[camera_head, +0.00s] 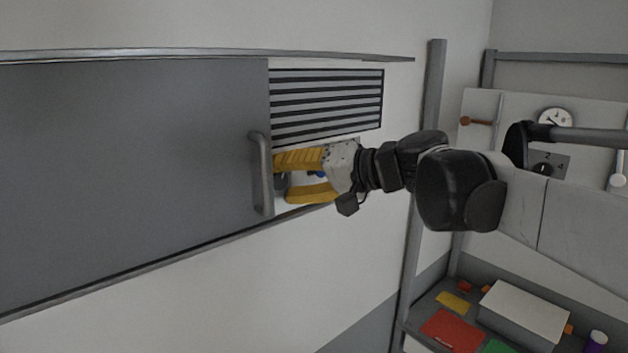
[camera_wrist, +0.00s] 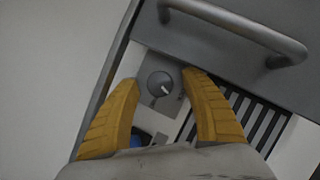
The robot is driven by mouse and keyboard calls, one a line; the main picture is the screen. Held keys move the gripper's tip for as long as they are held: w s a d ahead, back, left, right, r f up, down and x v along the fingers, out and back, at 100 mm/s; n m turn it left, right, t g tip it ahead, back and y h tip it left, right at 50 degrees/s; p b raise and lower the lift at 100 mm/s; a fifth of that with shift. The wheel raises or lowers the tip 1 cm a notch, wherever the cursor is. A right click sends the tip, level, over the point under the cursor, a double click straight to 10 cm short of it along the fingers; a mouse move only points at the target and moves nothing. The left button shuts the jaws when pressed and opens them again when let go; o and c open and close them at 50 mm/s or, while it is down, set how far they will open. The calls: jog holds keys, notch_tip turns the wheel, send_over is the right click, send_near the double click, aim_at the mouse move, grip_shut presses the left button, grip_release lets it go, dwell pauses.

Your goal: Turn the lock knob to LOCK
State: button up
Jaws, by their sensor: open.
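The lock knob (camera_wrist: 158,84) is a round grey knob with a white pointer mark, on a grey plate in the wrist view. Its lettering is not readable. My gripper (camera_wrist: 161,78) is open, with one yellow finger on each side of the knob and visible gaps between them. In the head view my gripper (camera_head: 281,180) is at the panel beside the grey door handle (camera_head: 262,175), and its fingers and wrist hide most of the knob plate. I cannot tell how deep the fingertips reach around the knob.
A grey door (camera_head: 130,170) carries the bar handle, which also shows in the wrist view (camera_wrist: 235,25). A slatted vent (camera_head: 326,105) lies next to the gripper. A blue part (camera_wrist: 136,140) shows between the fingers. A shelf with coloured items (camera_head: 452,328) stands at right.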

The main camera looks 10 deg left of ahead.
jog(key=v, duration=1.2)
jog(key=shift+f, duration=0.1)
notch_tip(320, 180, down, 6)
jog(key=a+m+t+y+b, duration=0.2)
jog(key=m+t+y, duration=0.25)
jog(key=m, duration=0.95)
jog(key=x, duration=0.3)
jog(key=p+x, duration=0.1)
jog(key=x, duration=0.3)
jog(key=p+x, duration=0.1)
jog(key=x, duration=0.2)
jog(key=shift+s+a, duration=0.2)
jog(key=shift+a, duration=0.1)
jog(key=shift+d, duration=0.1)
grip_shut()
